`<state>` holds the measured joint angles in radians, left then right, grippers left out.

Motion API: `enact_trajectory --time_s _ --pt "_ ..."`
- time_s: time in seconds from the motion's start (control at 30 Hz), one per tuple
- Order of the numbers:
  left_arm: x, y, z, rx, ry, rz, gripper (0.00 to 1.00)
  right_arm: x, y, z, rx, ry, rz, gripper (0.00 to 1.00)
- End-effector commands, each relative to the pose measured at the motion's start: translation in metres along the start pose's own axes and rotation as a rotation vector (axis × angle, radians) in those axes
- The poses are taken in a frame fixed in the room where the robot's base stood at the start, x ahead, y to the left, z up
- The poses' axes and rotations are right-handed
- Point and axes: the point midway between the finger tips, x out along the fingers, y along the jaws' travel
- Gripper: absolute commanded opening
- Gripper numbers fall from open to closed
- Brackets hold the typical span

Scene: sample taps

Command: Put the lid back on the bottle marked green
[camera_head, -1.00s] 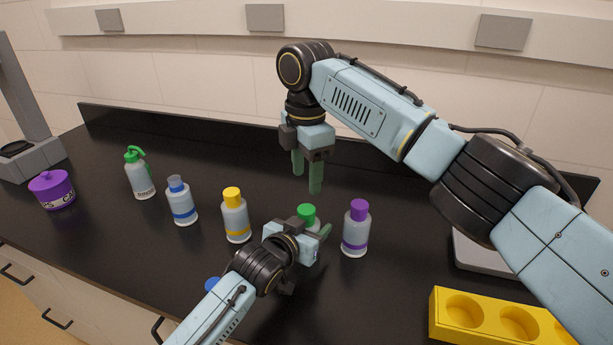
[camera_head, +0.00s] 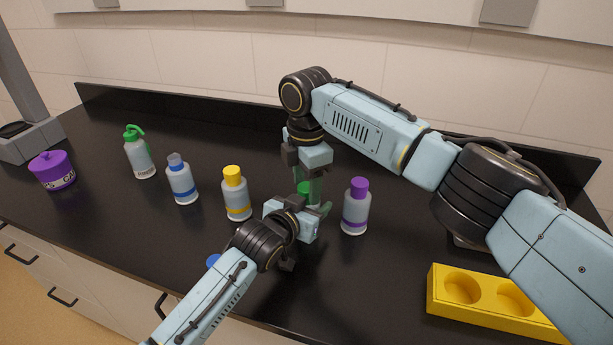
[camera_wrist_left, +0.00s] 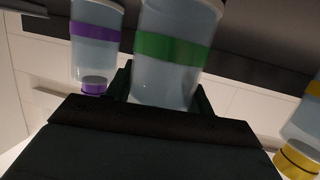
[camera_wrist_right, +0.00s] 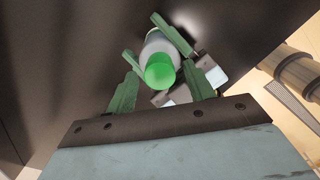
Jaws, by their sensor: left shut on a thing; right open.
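The green-banded bottle (camera_wrist_left: 166,82) stands between the fingers of my left gripper (camera_head: 318,210), which is shut on it. A green lid (camera_wrist_right: 160,71) is at the bottle's top in the right wrist view; I cannot tell whether it is fully seated. The lid shows partly in the head view (camera_head: 304,187), behind the grippers. My right gripper (camera_head: 311,187) is open and points down from above, with its fingers on either side of the lid. The right wrist view also shows the left gripper's fingers around the bottle.
A purple-capped bottle (camera_head: 356,208) stands close on the right, a yellow-capped bottle (camera_head: 236,199) on the left. Farther left are a blue-banded bottle (camera_head: 181,181), a green-topped wash bottle (camera_head: 139,155) and a purple jar (camera_head: 53,172). A yellow block with holes (camera_head: 441,303) lies front right. A blue object (camera_head: 213,260) is partly hidden.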

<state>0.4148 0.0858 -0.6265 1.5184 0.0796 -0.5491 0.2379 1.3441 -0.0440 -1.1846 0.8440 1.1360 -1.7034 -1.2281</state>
Motion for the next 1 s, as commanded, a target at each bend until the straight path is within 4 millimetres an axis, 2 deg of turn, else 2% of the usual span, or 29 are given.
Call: enact_trajectory --time_s 0.1,0.47,0.5,0.63,1.0 --pt "0.0001 0.0 0.0004 0.0 -0.001 0.0 0.0 -0.0001 0.0 0.0002 0.0 0.0 0.0 0.52" --pt "0.0001 0.0 0.0004 0.0 -0.001 0.0 0.0 -0.0005 0.0001 0.0002 0.0 0.0 0.0 0.06" --pt "0.0001 0.0 0.0004 0.0 -0.001 0.0 0.0 -0.0005 0.0001 0.0002 0.0 0.0 0.0 0.38" --pt "0.0001 0.0 0.0004 0.0 -0.001 0.0 0.0 -0.0005 0.0001 0.0001 0.0 0.0 0.0 0.55" --pt "0.0001 0.0001 0.0003 0.0 -0.001 0.0 0.0 -0.006 0.0006 0.0 0.0 0.0 0.002 0.55"
